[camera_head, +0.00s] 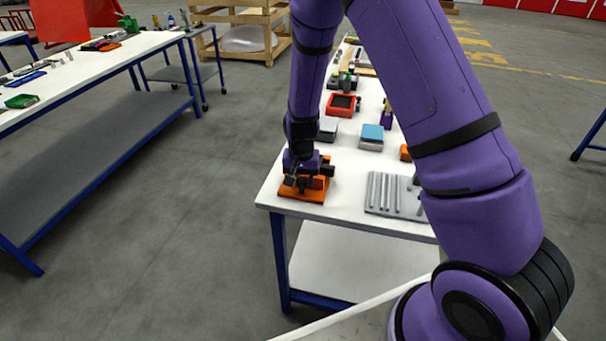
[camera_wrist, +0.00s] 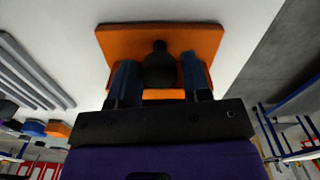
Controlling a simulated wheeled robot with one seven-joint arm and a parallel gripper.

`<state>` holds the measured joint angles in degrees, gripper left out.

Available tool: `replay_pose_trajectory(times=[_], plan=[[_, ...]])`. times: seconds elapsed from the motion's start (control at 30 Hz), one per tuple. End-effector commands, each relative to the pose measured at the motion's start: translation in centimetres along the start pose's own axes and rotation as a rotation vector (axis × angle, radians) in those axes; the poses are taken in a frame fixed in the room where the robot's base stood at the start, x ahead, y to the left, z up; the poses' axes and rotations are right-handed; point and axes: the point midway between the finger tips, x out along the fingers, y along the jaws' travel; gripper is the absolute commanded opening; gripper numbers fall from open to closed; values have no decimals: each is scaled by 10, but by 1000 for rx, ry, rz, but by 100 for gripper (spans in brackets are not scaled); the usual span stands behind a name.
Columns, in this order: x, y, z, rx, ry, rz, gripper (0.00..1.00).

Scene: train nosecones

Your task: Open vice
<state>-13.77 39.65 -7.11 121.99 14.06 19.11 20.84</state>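The vice (camera_head: 308,187) is orange with dark parts and sits at the near left corner of the white table. In the wrist view its orange base (camera_wrist: 205,40) lies flat, with a round black knob (camera_wrist: 160,68) standing up from it. My gripper (camera_head: 300,172) is down at the vice. In the wrist view my gripper (camera_wrist: 160,82) has its two dark fingers apart, one on each side of the knob. Any gap between fingers and knob is too small to make out. The vice's jaws are largely hidden by my gripper.
A grey slotted plate (camera_head: 395,194) lies right of the vice on the white table (camera_head: 345,178). Behind are a blue-topped box (camera_head: 371,136), a red tray (camera_head: 341,105) and several tools. Another workbench (camera_head: 95,58) stands to the left, across open floor.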

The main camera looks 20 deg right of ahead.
Motion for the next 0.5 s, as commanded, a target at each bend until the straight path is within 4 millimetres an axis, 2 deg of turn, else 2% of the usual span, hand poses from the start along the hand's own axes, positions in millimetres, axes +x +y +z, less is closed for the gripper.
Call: replay_pose_trajectory(times=[0.17,0.37,0.5], plan=[[0,1,-1,80,1,1,46],[0,0,0,345,2,1,46],[-27,0,-1,348,4,-3,46]])
